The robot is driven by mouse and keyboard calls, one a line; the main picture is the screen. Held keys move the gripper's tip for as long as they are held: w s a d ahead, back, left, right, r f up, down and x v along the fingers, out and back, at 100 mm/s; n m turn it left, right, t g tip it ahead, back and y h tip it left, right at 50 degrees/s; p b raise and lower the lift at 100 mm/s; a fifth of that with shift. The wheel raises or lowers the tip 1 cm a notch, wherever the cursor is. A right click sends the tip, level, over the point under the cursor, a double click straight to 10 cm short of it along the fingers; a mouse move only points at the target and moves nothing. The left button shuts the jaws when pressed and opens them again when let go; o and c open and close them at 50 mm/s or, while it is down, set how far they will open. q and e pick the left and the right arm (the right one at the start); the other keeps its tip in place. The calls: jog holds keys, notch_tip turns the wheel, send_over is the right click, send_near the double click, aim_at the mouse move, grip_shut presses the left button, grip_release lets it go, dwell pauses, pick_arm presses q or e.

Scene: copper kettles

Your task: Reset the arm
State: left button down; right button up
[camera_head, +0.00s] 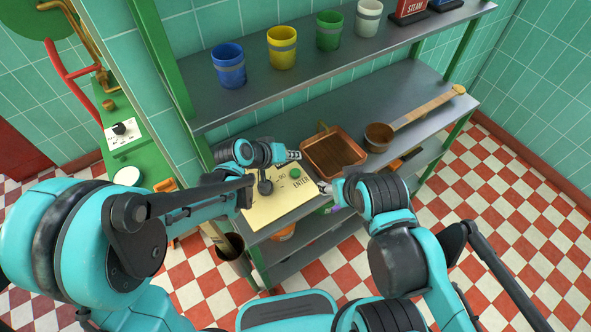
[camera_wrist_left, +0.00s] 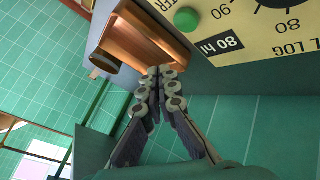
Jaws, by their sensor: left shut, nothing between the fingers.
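My left arm comes in from the left in the head view. Its gripper (camera_head: 293,155) hangs over the back of the cream panel, just left of the copper tray (camera_head: 333,153). In the left wrist view the left gripper's fingertips (camera_wrist_left: 165,72) meet, with nothing between them. The copper tray (camera_wrist_left: 145,45) shows beyond them, and the panel (camera_wrist_left: 258,45) with its green button (camera_wrist_left: 187,19) and black dial is at upper right. My right gripper (camera_head: 324,187) is small near the panel's right edge, below the tray; its fingers are too small to judge.
A copper pan (camera_head: 379,136) with a long handle lies right of the tray on the grey shelf. Blue (camera_head: 229,66), yellow (camera_head: 282,47), green (camera_head: 329,30) and white (camera_head: 369,18) cups stand on the upper shelf above. Open checkered floor (camera_head: 500,215) lies to the right.

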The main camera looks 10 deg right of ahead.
dwell(0.6)
pick_arm(q)
jog(key=s+a+r+y, duration=0.2)
jog(key=s+a, duration=0.3)
jog(key=a, duration=0.4)
jog(key=s+a+r+n+t+y+b, duration=0.1)
jog(key=s+a+r+y, duration=0.1)
jog(key=s+a, duration=0.3)
jog(key=s+a+r+n+t+y+b, duration=0.1)
jog(key=s+a, duration=0.5)
jog(key=a, duration=0.7)
jog(key=r+y, duration=0.1)
jog(key=y, duration=0.1)
jog(key=shift+a+y, duration=0.3)
jog(key=shift+a, duration=0.05)
jog(key=shift+s, duration=0.1)
